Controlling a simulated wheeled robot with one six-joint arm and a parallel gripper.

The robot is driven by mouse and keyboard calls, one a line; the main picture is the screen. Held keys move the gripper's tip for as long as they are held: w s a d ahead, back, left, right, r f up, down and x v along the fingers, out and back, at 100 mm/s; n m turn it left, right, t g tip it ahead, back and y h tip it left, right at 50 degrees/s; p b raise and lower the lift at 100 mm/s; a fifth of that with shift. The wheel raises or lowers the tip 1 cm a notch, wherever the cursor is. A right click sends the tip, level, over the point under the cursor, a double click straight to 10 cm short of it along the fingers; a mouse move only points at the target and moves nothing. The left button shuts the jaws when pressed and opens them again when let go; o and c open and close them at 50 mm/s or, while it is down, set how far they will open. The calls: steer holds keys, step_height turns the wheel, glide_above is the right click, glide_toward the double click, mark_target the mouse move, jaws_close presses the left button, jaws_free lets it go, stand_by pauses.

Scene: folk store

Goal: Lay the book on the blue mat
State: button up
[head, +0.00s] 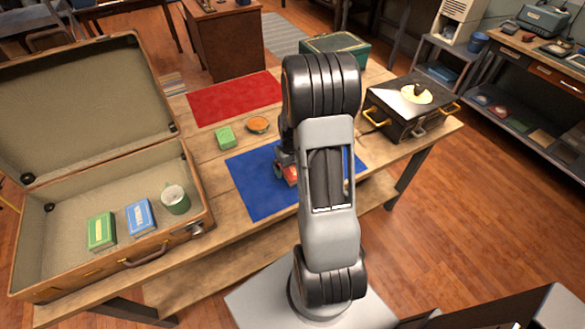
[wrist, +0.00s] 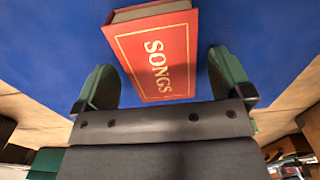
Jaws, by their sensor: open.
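The red book (wrist: 155,50) with SONGS on its cover shows in the wrist view, cover toward the camera, over the blue mat (wrist: 50,45). It appears to lie on the mat. My gripper (wrist: 163,84) is open, with one green finger on each side of the book and gaps visible between. In the head view the blue mat (head: 255,190) lies on the wooden table, and a small part of the red book (head: 291,174) shows beside my arm. My arm hides much of the book and the mat's right part.
A red mat (head: 232,99), a green block (head: 225,137) and an orange round item (head: 258,125) lie behind. A black case (head: 410,105) stands right.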

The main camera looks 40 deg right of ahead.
mark_target(292, 168)
step_height(292, 168, up, 10)
steer(key=s+a+r+t, duration=0.2)
steer(key=s+a+r, duration=0.3)
steer(key=a, duration=0.3)
steer(key=s+a+r+n+t, duration=0.1)
steer(key=s+a+r, duration=0.4)
steer(key=a, duration=0.4)
steer(key=shift+s+a+r+n+t, duration=0.15)
steer(key=shift+s+r+n+t, duration=0.15)
steer(key=shift+t, duration=0.1)
steer(key=shift+w, duration=0.1)
stand_by(0.4)
